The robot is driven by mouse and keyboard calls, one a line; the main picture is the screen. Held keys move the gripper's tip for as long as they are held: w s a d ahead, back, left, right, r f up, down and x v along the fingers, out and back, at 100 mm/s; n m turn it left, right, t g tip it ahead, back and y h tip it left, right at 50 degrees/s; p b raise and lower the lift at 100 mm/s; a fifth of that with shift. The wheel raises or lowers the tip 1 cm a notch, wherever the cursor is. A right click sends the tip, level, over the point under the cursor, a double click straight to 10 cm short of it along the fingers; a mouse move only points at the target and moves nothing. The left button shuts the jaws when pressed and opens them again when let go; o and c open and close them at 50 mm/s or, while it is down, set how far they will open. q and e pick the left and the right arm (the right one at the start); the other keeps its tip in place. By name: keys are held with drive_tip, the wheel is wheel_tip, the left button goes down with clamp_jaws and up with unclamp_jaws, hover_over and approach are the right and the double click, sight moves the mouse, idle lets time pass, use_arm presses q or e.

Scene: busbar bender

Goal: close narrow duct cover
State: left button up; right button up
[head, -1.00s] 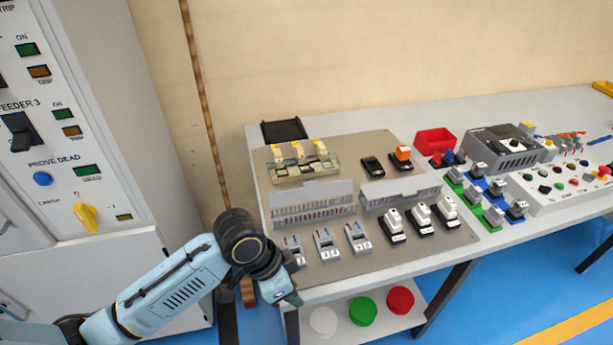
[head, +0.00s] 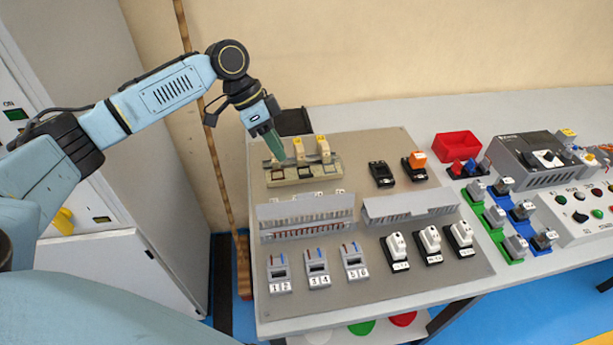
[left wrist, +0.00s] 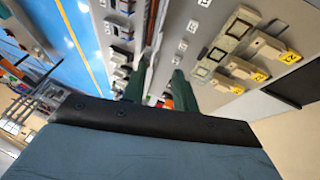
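Two grey slotted wiring ducts sit side by side on the grey-brown board. The right duct (head: 412,213) looks the shallower one, with its grey cover panel (head: 408,200) tilted up along it. The left duct (head: 306,230) also has a raised cover panel (head: 305,213). I cannot measure which duct is narrower. My left gripper (head: 272,145) has green fingers and hangs above the terminal block at the back left, apart from both ducts. In the left wrist view, its fingers (left wrist: 160,90) are spread with nothing between them. My right gripper is not in view.
The terminal block (head: 300,175) carries upright yellow-tagged levers near my left gripper. Black and orange-topped devices (head: 415,165) stand behind the right duct; white-topped switches (head: 430,242) and grey breakers (head: 317,265) stand in front. A red bin (head: 457,146) is at right.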

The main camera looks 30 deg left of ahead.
use_arm(q)
approach(306, 203)
drive_tip(key=x, duration=0.5)
drive_tip(key=shift+w+d+f+b, duration=0.15)
drive_tip(key=shift+w+d+b, duration=0.15)
drive_tip(key=shift+w, duration=0.1)
drive_tip(key=shift+c, duration=0.9)
clamp_jaws()
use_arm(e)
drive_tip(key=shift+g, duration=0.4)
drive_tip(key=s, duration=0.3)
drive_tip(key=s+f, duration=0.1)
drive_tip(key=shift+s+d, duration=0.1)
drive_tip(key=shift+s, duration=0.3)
